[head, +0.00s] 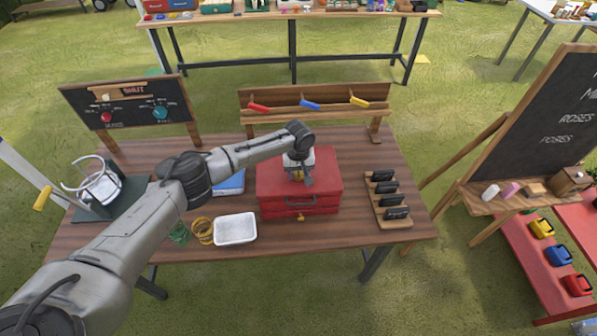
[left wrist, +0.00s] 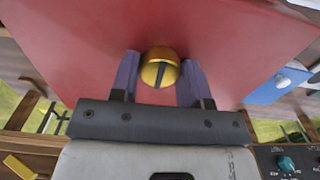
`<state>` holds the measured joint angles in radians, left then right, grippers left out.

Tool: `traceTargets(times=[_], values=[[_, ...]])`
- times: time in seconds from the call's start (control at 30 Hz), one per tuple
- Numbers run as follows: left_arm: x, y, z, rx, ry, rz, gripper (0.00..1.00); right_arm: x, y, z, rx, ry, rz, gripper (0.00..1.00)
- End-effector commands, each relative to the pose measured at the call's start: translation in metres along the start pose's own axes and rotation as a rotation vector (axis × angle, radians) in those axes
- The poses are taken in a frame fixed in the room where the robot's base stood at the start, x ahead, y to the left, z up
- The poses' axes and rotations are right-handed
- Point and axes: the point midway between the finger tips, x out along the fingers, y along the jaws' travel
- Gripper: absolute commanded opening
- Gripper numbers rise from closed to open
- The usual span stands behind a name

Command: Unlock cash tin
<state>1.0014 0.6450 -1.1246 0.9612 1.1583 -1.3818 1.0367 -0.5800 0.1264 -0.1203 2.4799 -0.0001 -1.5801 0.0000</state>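The red cash tin (head: 322,181) stands closed on the wooden table, with a gold catch (head: 300,217) on its front. My left gripper (head: 303,178) is over the tin's top, pointing down. In the left wrist view, its two purple fingers (left wrist: 158,78) flank a round gold knob (left wrist: 160,68) with a dark slot, against the tin's red surface (left wrist: 85,45). Both fingers appear to touch the knob's sides. In the head view the arm and gripper hide this knob. My right gripper is not in view.
A rack behind the tin holds red (head: 259,108), blue (head: 310,105) and yellow (head: 359,102) handled items. A white tray (head: 235,228), yellow rings (head: 202,231) and a blue box (head: 231,183) are left. A dark-block holder (head: 400,222) is right. A "SHUT" board (head: 131,106) stands back left.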

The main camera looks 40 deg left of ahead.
Motion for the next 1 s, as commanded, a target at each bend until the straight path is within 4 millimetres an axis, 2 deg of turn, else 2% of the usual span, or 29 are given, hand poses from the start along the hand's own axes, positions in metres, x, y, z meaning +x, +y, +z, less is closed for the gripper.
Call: traceTargets(times=[0.03, 0.23, 0.57, 0.8, 1.0], values=[[0.000, 0.000, 0.000, 0.000, 0.000, 0.000, 0.36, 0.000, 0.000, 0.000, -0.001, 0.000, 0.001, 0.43], [0.000, 0.000, 0.000, 0.000, 0.000, 0.000, 0.19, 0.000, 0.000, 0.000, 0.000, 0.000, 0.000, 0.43], [-0.003, 0.000, 0.000, 0.069, -0.002, 0.000, 0.18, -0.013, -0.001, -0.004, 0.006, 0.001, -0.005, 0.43], [-0.004, 0.000, 0.001, 0.255, -0.004, 0.001, 0.18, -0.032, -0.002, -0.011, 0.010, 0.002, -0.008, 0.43], [-0.002, 0.000, 0.000, 0.446, -0.001, 0.001, 0.18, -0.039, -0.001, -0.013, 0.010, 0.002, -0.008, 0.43]])
